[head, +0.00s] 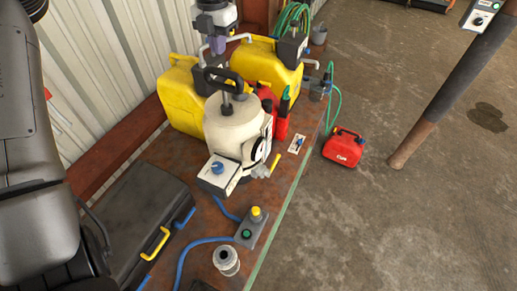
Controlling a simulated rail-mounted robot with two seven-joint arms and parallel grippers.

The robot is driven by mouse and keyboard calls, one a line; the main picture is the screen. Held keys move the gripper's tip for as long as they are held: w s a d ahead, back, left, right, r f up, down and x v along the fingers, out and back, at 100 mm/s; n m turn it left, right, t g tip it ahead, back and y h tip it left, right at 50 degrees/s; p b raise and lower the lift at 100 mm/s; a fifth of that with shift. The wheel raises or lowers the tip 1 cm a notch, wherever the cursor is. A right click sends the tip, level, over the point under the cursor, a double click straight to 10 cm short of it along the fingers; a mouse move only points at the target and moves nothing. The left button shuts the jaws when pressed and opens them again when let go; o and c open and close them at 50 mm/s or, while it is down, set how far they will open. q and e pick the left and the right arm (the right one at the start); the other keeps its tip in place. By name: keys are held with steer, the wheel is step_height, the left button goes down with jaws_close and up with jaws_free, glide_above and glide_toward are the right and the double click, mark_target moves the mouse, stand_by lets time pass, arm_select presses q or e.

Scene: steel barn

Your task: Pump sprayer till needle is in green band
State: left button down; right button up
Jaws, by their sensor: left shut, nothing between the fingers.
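The sprayer is a cream-white tank (232,127) standing upright on the brown bench. Its black pump handle (222,76) is on top, with a short stretch of rod showing below it. A round dark-rimmed gauge (258,151) on its right side is seen nearly edge-on; I cannot read the needle or see a green band. My left gripper (217,47) is at the top, shut and empty, fingers pointing down. In the picture its fingertips are just above the handle, with a small gap between. My right gripper is not in view.
Two yellow jerrycans (181,97) stand close behind the sprayer. A control box with a blue knob (217,168) is at its front. A button box (251,229), blue hose and metal fitting (226,261) lie nearer. A black case (138,222) is left; a red can (344,147) is on the floor.

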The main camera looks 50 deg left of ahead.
arm_select(q)
steer(key=shift+r, duration=0.1)
step_height(320, 180, up, 5)
steer(key=p, duration=0.3)
steer(key=shift+p, duration=0.3)
stand_by(0.5)
